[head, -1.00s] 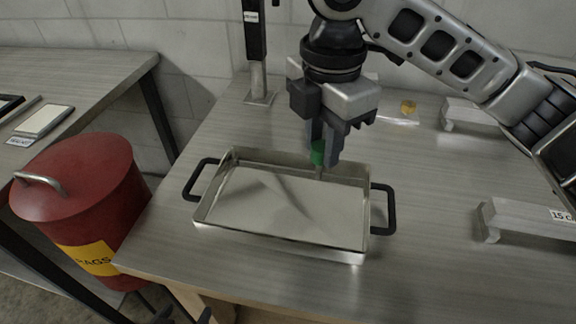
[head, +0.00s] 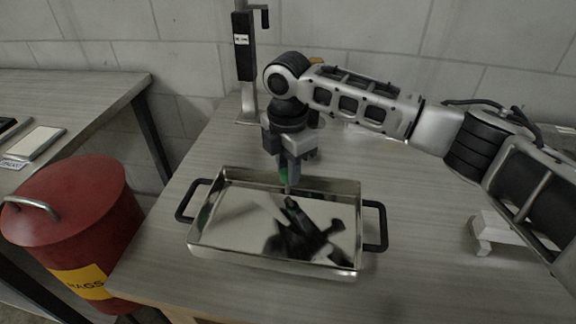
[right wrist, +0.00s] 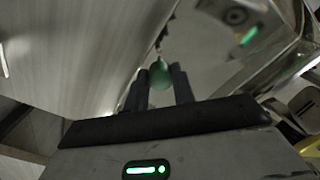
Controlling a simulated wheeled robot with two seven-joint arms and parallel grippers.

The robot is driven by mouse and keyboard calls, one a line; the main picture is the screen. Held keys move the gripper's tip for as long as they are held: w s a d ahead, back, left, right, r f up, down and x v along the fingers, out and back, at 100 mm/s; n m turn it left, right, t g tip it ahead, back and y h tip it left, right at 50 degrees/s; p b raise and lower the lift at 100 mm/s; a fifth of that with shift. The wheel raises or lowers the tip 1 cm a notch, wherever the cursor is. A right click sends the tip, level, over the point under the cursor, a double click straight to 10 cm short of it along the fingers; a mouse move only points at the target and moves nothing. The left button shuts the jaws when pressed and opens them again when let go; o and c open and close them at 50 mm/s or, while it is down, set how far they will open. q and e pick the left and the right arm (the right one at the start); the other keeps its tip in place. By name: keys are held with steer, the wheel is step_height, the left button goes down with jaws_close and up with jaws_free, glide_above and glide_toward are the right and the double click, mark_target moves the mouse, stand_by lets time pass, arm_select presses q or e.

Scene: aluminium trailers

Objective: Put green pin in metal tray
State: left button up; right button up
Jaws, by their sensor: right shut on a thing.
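The green pin (head: 284,174) is held between the fingers of my right gripper (head: 287,176), over the back part of the metal tray. In the right wrist view the pin's green head (right wrist: 161,74) sits between the two dark fingers of the right gripper (right wrist: 160,85). The shiny metal tray (head: 215,249) lies on the table with a black handle at each side, and it mirrors the arm in its floor. I cannot tell whether the pin's tip touches the tray floor. My left gripper is not in view.
A red bin (head: 75,215) with a yellow label stands left of the table. A dark post (head: 244,60) rises behind the tray. A light metal bracket (head: 497,232) is at the right, near my arm. The grey table (head: 410,280) is clear in front of the bracket.

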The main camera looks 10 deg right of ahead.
steer(key=shift+f, duration=0.2)
steer(key=o, duration=1)
steer(key=shift+f, duration=0.1)
steer(key=shift+c, duration=0.2)
step_height(320, 180, up, 12)
steer(key=shift+b, duration=0.3)
